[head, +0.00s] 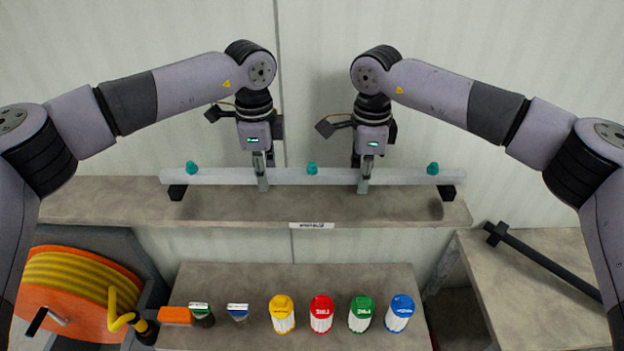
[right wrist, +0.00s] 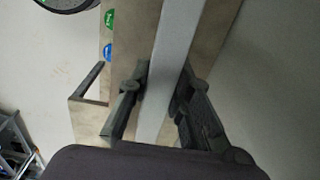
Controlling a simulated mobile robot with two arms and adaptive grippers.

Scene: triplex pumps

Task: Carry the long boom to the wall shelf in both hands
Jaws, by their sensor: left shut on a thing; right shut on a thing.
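The long boom (head: 215,176) is a pale straight bar with teal knobs along its top. It lies level over the wall shelf (head: 250,212), its ends at two black blocks (head: 177,192). I cannot tell whether it touches these blocks. My left gripper (head: 262,175) is shut on the boom left of its middle knob. My right gripper (head: 364,177) is shut on it right of that knob. In the right wrist view the boom (right wrist: 178,62) runs between the two dark fingers of my right gripper (right wrist: 158,105).
Below the shelf, a bench (head: 240,278) holds yellow, red (head: 321,314), green and blue-capped containers. An orange and yellow hose reel (head: 75,285) stands at left. A black bar (head: 545,262) lies on a side table (head: 500,300) at right. The wall (head: 320,60) is close behind the shelf.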

